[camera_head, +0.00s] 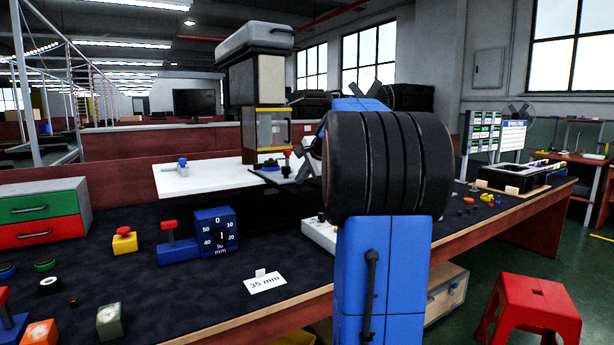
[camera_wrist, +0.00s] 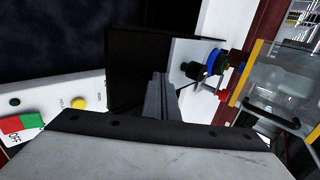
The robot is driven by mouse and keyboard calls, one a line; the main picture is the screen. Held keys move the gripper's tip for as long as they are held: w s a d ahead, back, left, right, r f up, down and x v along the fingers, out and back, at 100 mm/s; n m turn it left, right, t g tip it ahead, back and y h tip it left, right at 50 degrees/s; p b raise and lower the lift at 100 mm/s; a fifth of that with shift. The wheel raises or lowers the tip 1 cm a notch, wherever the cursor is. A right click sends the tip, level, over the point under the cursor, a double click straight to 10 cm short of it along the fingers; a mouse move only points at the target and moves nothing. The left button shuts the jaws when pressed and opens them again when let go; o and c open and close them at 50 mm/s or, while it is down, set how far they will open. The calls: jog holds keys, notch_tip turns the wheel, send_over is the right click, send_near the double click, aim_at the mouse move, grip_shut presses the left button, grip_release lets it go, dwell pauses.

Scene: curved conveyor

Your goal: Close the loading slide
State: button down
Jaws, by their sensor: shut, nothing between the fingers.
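The loading slide seems to be the light grey plate carrying blue, black and green round parts (camera_wrist: 205,65) and a red knob, seen right of centre in the wrist view. In the head view, a grey plate with a blue part (camera_head: 270,165) and a red knob sits below the clear guard (camera_head: 271,128). My gripper (camera_wrist: 160,77) is shut and empty, its fingers pointing at a dark panel just left of the grey plate. I cannot tell whether the fingertips touch anything. In the head view, my blue and black arm hides most of my gripper and part of the slide.
A clear guard with a black handle (camera_wrist: 272,115) stands close on the right in the wrist view. A control box (camera_wrist: 60,115) with red, green and yellow buttons lies at left. A white board (camera_head: 205,178) and a blue dial block (camera_head: 215,232) are on the dark bench.

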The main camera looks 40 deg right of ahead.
aim_at(291, 179)
jog(key=shift+w+d, duration=0.2)
jog(key=shift+w, duration=0.7)
jog(key=w, duration=0.2)
jog(key=w+d, duration=0.1)
jog(key=w, duration=0.2)
jog(key=shift+w+d, duration=0.15)
